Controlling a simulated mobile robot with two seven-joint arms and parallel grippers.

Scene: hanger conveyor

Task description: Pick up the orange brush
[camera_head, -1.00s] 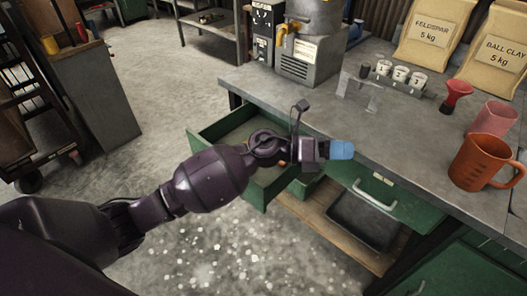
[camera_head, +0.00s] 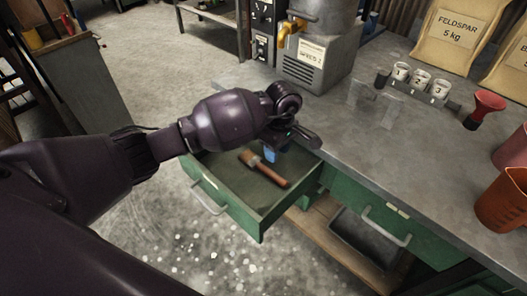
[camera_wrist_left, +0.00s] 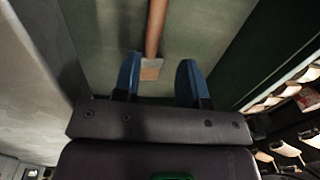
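The orange brush (camera_head: 268,171) lies in the open green drawer (camera_head: 232,193), its pale bristle end toward the upper left in the head view. My left gripper (camera_head: 270,155) points down over the drawer, close to the brush, with its blue fingertips partly hidden by the wrist. In the left wrist view the two blue fingers (camera_wrist_left: 157,78) are apart with nothing between them touching. The brush (camera_wrist_left: 155,30) shows beyond them, its pale end (camera_wrist_left: 150,69) lined up with the gap. I cannot tell the exact height above it. My right gripper is out of view.
The grey worktop (camera_head: 365,150) borders the drawer on the right. It carries a machine with a yellow tap (camera_head: 290,28), a rack of numbered cups (camera_head: 420,83), a red funnel (camera_head: 484,108) and an orange jug (camera_head: 503,200). The drawer walls rise around the brush.

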